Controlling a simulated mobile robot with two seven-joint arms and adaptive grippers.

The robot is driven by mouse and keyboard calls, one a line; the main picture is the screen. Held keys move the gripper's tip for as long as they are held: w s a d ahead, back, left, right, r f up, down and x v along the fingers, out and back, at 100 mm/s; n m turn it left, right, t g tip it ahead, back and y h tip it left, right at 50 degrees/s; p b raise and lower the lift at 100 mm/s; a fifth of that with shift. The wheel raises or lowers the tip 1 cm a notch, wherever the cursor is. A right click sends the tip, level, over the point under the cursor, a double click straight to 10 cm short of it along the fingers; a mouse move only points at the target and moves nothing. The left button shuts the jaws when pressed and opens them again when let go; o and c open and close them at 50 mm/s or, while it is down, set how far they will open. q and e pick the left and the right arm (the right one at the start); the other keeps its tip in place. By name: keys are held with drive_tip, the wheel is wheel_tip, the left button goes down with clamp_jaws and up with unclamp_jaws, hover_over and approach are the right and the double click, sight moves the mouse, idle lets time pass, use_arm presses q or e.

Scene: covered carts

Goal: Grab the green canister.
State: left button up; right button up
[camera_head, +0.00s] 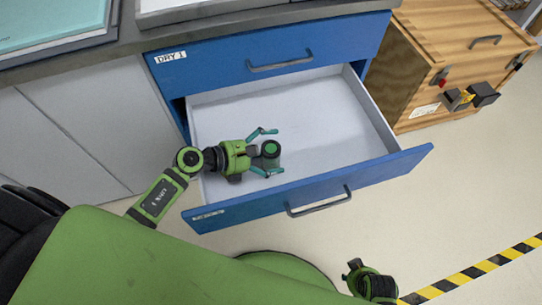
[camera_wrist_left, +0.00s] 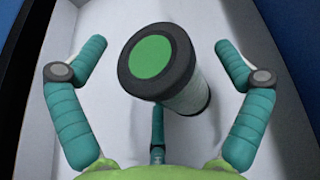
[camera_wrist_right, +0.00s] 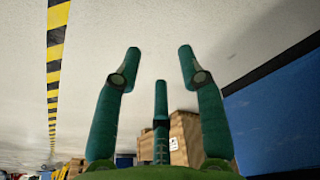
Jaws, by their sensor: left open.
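The green canister (camera_head: 271,149) stands in the open blue drawer, near its left front part. Its dark rim and round green top show. In the left wrist view the canister (camera_wrist_left: 155,62) lies between the spread fingers, its top toward the camera and its pale side partly visible. My left gripper (camera_head: 268,152) is open around the canister, with fingers on both sides. In the left wrist view, gaps show between the canister and the side fingers. My right gripper (camera_wrist_right: 160,65) is open and empty, pointing over bare floor. In the head view it is low, near the bottom edge.
The pulled-out drawer (camera_head: 408,163) has a white interior that is otherwise empty; its walls surround my left gripper. A closed blue drawer labelled DRY 1 (camera_head: 215,62) is above it. A wooden crate (camera_head: 408,75) stands right of the cabinet. Black-yellow tape (camera_head: 490,262) marks the floor.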

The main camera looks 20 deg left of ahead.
use_arm(q)
drive_tip(key=c, duration=1.4)
drive_tip(key=shift+r, duration=0.1)
